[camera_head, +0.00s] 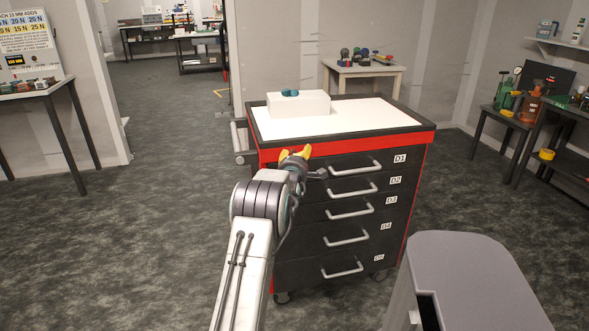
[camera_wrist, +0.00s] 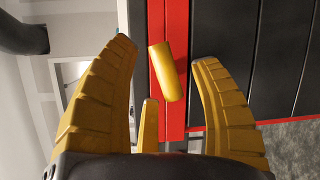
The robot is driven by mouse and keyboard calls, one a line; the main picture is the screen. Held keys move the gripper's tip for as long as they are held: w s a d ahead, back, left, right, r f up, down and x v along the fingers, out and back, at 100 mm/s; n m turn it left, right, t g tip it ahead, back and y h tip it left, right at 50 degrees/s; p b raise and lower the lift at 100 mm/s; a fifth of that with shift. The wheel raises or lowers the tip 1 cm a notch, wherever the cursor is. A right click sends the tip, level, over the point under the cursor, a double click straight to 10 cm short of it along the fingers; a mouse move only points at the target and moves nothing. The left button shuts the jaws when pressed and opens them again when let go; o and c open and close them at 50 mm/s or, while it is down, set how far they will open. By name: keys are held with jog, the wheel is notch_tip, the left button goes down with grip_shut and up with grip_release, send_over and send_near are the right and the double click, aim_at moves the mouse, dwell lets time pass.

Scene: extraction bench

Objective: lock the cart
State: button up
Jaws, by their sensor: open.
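The cart (camera_head: 428,160) is a dark drawer cabinet with a red frame, a white top and several drawers labelled D1 to D5, all looking shut. In the wrist view, a short yellow cylinder-like piece (camera_wrist: 167,70) stands in front of the red strip (camera_wrist: 177,20) of the cart, slightly tilted. My gripper (camera_head: 296,154) is at the cart's upper front left. In the wrist view its yellow ridged fingers (camera_wrist: 165,52) are spread on either side of the yellow piece, apart from it. A smaller yellow part shows low between them; I cannot tell what it belongs to.
A white box (camera_head: 298,104) with a teal item (camera_head: 290,92) sits on the cart top. A grey rounded block (camera_head: 470,280) is at the lower right. Side tables with tools stand by the walls. The floor left of the cart is clear.

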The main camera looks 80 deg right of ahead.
jog(key=a+r, duration=0.1)
jog(key=a, duration=0.9)
jog(key=shift+a, duration=0.1)
dwell(0.3)
